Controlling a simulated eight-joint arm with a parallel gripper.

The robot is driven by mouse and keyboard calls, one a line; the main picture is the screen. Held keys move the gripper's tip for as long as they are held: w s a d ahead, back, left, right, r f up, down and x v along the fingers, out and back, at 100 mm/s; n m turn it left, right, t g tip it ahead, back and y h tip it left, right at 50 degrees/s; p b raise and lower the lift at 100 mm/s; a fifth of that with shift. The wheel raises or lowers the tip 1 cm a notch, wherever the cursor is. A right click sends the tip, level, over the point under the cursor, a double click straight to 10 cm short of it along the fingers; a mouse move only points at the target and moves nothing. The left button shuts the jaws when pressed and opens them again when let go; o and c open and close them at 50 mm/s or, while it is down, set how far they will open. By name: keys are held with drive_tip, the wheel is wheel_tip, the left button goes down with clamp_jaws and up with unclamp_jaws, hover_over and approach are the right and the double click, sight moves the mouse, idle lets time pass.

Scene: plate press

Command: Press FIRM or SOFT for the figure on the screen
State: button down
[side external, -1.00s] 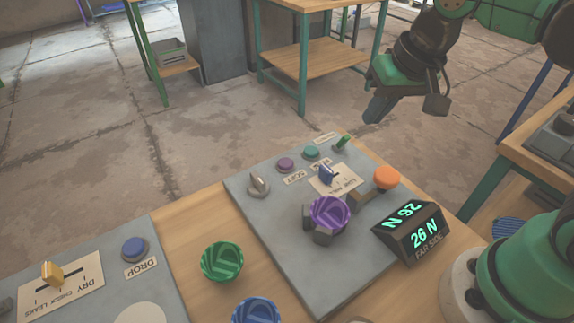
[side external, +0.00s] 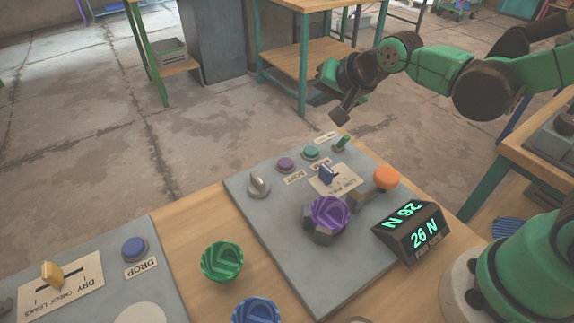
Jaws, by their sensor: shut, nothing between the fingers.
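The dark screen (side external: 411,234) at the right of the grey panel shows "26 N" in green on two faces, with "FAR SIDE" below on the near face. A purple button (side external: 286,165) stands at the panel's far edge, with an upside-down label that seems to read SOFT (side external: 295,177) beside it. A teal button (side external: 311,152) stands to its right; its label (side external: 321,163) is partly hidden behind the blue lever and hard to read. My gripper (side external: 326,84) is shut and empty, in the air beyond the panel's far edge, above the buttons in the picture; its fingertips show poorly.
On the panel (side external: 265,225) are a grey knob (side external: 259,184), a blue lever (side external: 327,175), a green switch (side external: 342,143), an orange knob (side external: 386,177) and a purple ribbed plate (side external: 329,214) in clamps. Green (side external: 221,262) and blue (side external: 256,311) ribbed pieces lie to the left.

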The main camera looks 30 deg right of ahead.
sight(314, 153)
drive_tip(key=shift+f, duration=4.15)
drive_tip(key=shift+f, duration=0.15)
drive_tip(key=shift+f, duration=0.25)
drive_tip(key=shift+r, duration=0.2)
drive_tip(key=shift+r, duration=0.2)
drive_tip(key=shift+r, duration=2.5)
drive_tip(key=shift+s, duration=0.1)
